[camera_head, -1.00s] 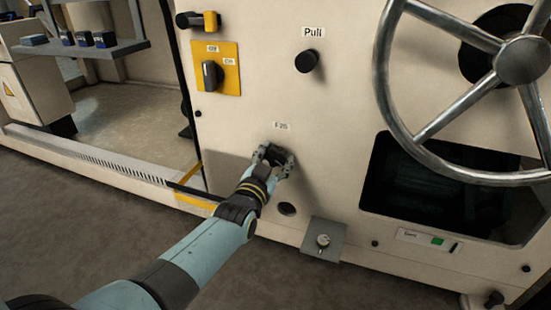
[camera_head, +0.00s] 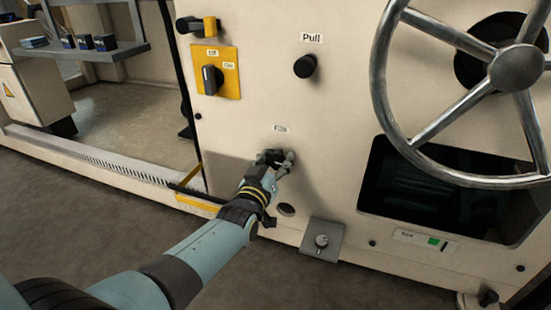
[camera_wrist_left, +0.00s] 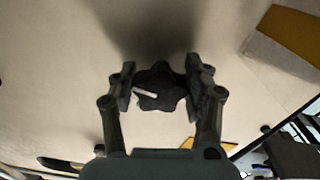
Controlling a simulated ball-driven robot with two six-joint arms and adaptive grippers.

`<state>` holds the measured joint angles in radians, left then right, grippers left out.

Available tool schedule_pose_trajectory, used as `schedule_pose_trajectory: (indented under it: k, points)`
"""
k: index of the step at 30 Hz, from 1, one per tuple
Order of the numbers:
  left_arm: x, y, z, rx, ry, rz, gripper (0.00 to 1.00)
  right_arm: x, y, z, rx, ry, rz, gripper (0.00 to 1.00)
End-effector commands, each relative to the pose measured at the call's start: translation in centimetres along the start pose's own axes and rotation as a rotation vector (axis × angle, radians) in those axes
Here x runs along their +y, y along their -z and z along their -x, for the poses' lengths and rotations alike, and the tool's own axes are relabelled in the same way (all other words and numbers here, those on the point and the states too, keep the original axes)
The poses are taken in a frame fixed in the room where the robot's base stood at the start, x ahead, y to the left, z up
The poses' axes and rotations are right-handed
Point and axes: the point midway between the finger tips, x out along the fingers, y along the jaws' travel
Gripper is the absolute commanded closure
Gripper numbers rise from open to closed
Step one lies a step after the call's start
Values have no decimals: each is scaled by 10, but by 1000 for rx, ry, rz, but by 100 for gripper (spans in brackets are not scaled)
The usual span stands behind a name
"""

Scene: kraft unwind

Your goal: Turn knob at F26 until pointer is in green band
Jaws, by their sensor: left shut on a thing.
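The knob is black and star-shaped with a white line on it; it shows in the left wrist view (camera_wrist_left: 160,88) below the label F26 (camera_head: 280,128). My left gripper (camera_head: 275,160) is shut on the knob, one finger on each side, as the left wrist view (camera_wrist_left: 162,88) shows. In the head view the fingers mostly hide the knob. At the lower right a white gauge plate (camera_head: 411,237) has a green band (camera_head: 433,241). A dark upright bar, seemingly the pointer (camera_head: 444,246), stands just right of the green. My right gripper is out of view.
A large metal handwheel (camera_head: 515,66) and a dark opening (camera_head: 400,200) are at the right. A black Pull knob (camera_head: 305,66) and a yellow switch plate (camera_head: 230,85) are above. A grey plate (camera_head: 332,247) with a round dial sits below.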

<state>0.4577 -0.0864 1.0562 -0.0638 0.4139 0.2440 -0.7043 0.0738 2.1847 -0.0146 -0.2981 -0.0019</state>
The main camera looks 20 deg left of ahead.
Motion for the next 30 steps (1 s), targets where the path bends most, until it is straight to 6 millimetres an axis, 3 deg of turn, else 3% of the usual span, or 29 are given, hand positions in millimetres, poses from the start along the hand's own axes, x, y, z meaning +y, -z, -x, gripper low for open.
schedule_pose_trajectory:
  k: [18,30]
  points:
    - [3,2,0,1,0,580,83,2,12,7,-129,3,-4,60]
    - [4,2,0,0,1,868,83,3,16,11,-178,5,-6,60]
